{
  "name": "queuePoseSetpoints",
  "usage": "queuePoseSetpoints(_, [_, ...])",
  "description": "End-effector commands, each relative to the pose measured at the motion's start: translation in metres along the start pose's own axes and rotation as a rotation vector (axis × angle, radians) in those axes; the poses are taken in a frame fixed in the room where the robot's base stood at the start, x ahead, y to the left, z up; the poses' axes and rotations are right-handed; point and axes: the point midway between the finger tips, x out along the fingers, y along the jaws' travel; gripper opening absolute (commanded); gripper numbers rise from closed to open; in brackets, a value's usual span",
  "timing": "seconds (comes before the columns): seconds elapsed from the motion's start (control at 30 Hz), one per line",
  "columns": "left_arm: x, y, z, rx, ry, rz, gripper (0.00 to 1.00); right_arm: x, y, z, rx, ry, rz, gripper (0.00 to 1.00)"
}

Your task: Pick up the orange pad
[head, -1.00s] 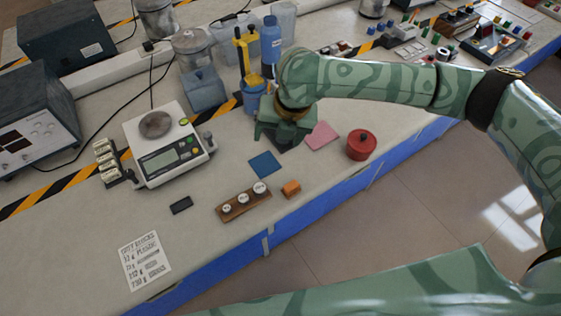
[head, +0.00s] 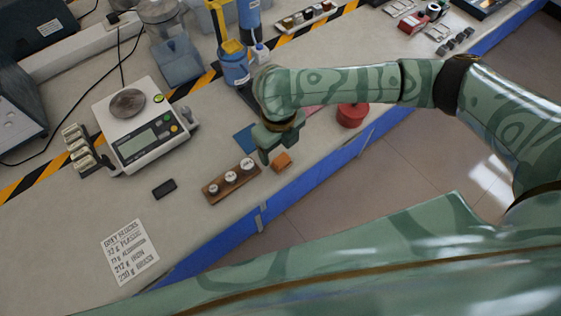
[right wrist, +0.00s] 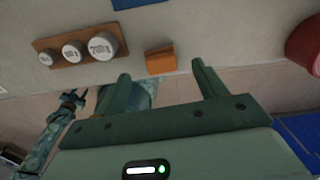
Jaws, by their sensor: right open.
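The orange pad (head: 281,162) is a small, thick block near the front edge of the bench in the head view. In the right wrist view the orange pad (right wrist: 160,60) lies just beyond and roughly between my fingertips. My right gripper (head: 271,151) is open and empty, close above and beside the pad, apart from it as far as I can see. Its two green fingers (right wrist: 160,72) show spread in the right wrist view. What looks like my left gripper (right wrist: 72,99) shows small at the left of that view; its jaws are unclear.
A wooden weight block (head: 231,183) with round weights stands just left of the pad. A blue pad (head: 244,137) lies behind, partly hidden. A red round container (head: 351,115) stands to the right. A scale (head: 150,140) is at left. The bench's blue front edge is close.

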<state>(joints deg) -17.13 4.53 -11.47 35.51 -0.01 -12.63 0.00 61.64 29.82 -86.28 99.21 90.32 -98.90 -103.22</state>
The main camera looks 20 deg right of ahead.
Motion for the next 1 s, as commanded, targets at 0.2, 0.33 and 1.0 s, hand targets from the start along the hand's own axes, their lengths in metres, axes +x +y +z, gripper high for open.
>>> queuePoseSetpoints(0.2, [0.009, 0.001, 0.002, 0.0, -0.004, 0.001, 0.36, 0.02, 0.0, -0.001, 0.002, 0.002, 0.002, 0.71])
queuePoseSetpoints(0.33, [0.02, 0.002, 0.006, 0.0, -0.011, 0.004, 0.36, 0.044, 0.0, -0.002, 0.002, 0.003, 0.002, 0.71])
queuePoseSetpoints(1.0, [0.023, 0.002, 0.007, 0.0, -0.014, 0.004, 0.36, 0.054, 0.0, -0.002, 0.001, -0.002, -0.001, 0.23])
